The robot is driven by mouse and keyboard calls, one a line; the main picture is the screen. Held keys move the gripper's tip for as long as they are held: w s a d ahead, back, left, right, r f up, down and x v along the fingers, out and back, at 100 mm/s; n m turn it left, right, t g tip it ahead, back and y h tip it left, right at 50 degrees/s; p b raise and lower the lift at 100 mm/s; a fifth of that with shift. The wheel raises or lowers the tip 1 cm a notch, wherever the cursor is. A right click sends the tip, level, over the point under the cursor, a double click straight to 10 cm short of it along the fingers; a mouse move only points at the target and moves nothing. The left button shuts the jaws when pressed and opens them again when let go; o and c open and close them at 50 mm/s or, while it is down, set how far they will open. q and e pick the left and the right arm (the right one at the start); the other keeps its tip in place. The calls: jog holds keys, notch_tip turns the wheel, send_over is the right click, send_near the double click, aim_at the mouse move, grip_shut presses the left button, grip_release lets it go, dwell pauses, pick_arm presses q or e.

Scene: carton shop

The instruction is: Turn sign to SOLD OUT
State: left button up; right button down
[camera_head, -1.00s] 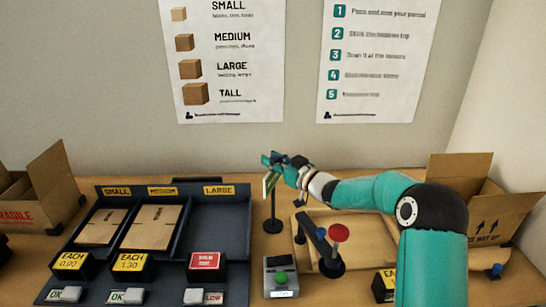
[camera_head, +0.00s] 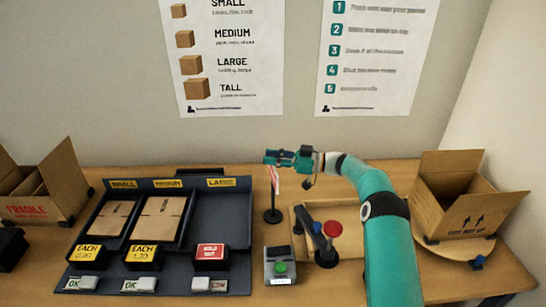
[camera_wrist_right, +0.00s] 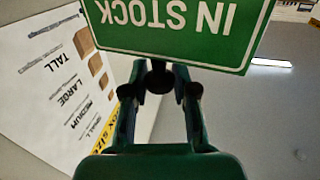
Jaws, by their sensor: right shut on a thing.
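The sign (camera_head: 276,179) stands nearly edge-on to the head camera on a thin black post with a round base (camera_head: 272,216). A narrow strip of it looks pinkish-red and white there. In the right wrist view its green IN STOCK face (camera_wrist_right: 180,28) shows upside down. My right gripper (camera_head: 270,158) is above the sign, shut on a small dark knob (camera_wrist_right: 159,78) at its edge. The fingers hide part of the sign's top. My left gripper is not in view.
The dark box rack (camera_head: 228,222) stands left of the sign; its LARGE bay is empty, with a red SOLD OUT tag (camera_head: 210,253) in front.

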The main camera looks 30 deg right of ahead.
jog(key=shift+w+r+n+g, duration=0.1)
jog(key=shift+r+n+g, duration=0.2)
dwell(0.4)
jog(key=c, duration=0.9)
grip_release()
jog(key=shift+c, duration=0.2)
jog(key=shift+f, duration=0.15)
jog(key=shift+s+d, duration=0.35)
jog(key=shift+d, duration=0.05)
jog(key=v, duration=1.1)
jog(key=shift+f, duration=0.25)
jog(key=shift+w, duration=0.15)
